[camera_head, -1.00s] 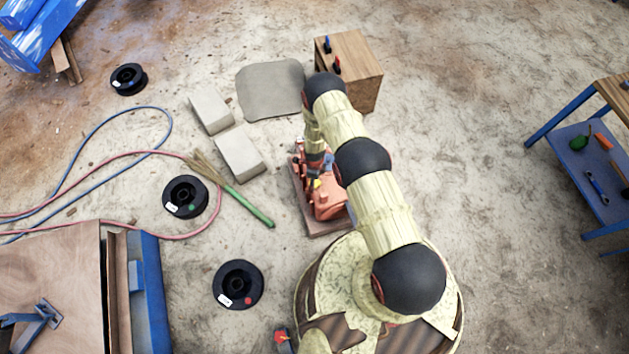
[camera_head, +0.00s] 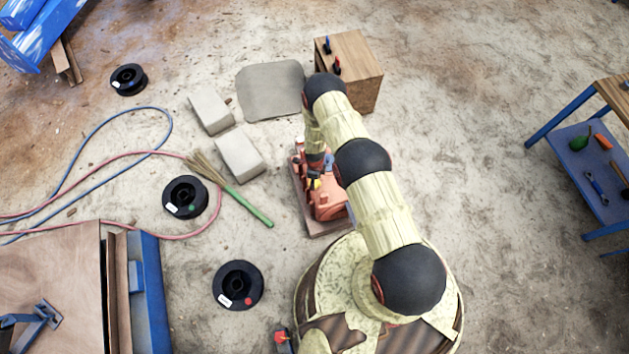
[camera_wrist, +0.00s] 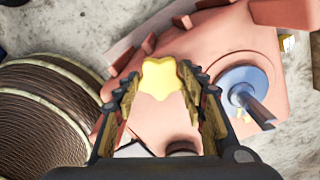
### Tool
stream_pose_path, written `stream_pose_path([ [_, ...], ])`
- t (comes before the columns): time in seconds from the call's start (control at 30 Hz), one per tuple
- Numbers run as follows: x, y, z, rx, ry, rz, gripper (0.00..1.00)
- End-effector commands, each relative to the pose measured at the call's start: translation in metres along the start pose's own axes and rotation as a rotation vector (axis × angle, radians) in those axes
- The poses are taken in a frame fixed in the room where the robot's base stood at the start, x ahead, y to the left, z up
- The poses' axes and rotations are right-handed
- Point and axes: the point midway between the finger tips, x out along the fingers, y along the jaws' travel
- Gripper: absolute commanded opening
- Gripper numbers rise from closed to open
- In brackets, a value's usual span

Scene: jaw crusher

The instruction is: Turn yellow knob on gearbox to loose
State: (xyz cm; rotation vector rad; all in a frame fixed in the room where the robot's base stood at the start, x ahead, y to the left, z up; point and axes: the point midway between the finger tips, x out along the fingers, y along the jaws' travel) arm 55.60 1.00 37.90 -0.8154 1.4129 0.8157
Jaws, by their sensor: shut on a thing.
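The yellow knob (camera_wrist: 161,76) is star-shaped and sits on the red gearbox (camera_wrist: 215,45), seen from above in the wrist view. My gripper (camera_wrist: 157,84) has one finger on each side of the knob and is shut on it. The lower part of the knob lies between the fingers. In the head view the gearbox (camera_head: 331,205) stands on a low base in front of my body, and my arm hides part of it. My gripper (camera_head: 315,178) reaches down onto it there, too small to make out the fingers.
A blue disc with a grey shaft (camera_wrist: 240,88) stands on the gearbox right of my fingers. A wooden box (camera_head: 350,65) is behind it. Grey blocks (camera_head: 240,155), a green-handled broom (camera_head: 250,205) and black spools (camera_head: 238,285) lie to the left.

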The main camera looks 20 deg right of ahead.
Motion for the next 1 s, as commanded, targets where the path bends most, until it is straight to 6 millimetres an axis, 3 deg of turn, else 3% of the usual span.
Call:
stream_pose_path([
  [0.43,0.0012,-0.0006,0.0003,-0.105,-0.001,-0.001,0.16],
  [1.0,0.0017,-0.0007,0.0004,-0.612,0.000,-0.001,0.16],
])
